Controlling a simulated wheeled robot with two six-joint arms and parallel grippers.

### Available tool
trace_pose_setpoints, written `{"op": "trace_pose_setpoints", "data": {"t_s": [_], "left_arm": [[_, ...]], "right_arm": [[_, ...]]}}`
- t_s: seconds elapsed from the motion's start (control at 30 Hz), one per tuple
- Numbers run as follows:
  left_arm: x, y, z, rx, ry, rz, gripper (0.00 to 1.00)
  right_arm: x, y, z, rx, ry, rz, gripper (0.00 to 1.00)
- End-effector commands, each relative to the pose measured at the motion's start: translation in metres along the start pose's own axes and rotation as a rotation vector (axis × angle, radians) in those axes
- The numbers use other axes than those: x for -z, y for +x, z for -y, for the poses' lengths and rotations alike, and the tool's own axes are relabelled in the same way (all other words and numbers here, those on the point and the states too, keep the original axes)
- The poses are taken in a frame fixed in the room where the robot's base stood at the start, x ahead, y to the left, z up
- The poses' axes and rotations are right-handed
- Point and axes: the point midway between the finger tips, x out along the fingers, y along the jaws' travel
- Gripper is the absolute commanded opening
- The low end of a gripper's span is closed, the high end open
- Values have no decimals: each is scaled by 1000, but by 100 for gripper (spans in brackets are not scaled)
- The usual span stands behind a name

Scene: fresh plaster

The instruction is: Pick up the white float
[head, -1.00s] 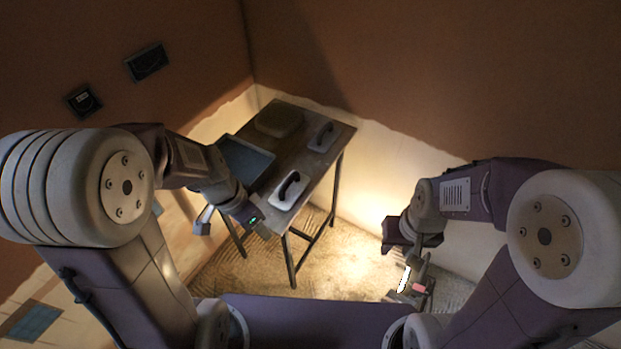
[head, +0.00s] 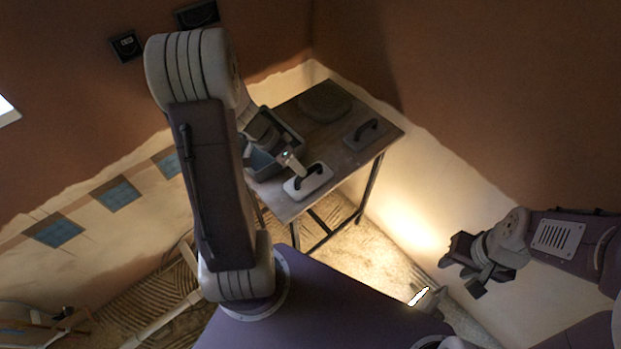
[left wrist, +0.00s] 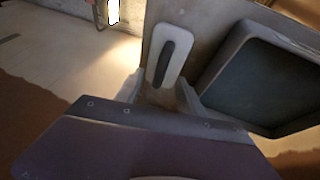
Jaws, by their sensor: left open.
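The white float (head: 303,190), a pale plate with a dark handle, lies on the near end of the brown table (head: 290,208). My left gripper (head: 297,168) is above the float's handle, at its left side. In the left wrist view the float (left wrist: 181,57) shows just ahead of and between the two spread fingers (left wrist: 160,92), with nothing held. Whether a finger touches the handle cannot be told. My right gripper (head: 462,268) hangs at the right, away from the table, and its jaw gap is unclear.
A grey float (head: 366,141) with a dark handle lies at the table's right edge. A rounded block (head: 325,101) sits at the back. A tray with a dark interior (left wrist: 225,75) is beside the white float. A bright lamp (head: 418,296) stands on the floor.

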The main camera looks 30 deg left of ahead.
Motion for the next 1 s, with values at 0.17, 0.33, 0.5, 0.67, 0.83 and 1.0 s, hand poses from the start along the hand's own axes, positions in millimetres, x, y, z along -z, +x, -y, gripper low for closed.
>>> {"op": "trace_pose_setpoints", "data": {"t_s": [0.17,0.33,0.5,0.67,0.83,1.0], "left_arm": [[-1,26,-1,-3,1,3,45],[0,33,-1,-3,2,3,45],[0,65,2,-4,1,5,45],[1,80,2,-1,2,3,45],[2,79,2,0,2,2,45],[2,79,2,-1,2,2,3]], "right_arm": [[0,4,0,0,0,0,36],[0,4,0,0,0,0,36],[0,6,0,0,0,0,36],[-1,8,0,0,0,0,36],[-1,8,0,0,0,0,36],[-1,8,0,0,0,0,36]]}}
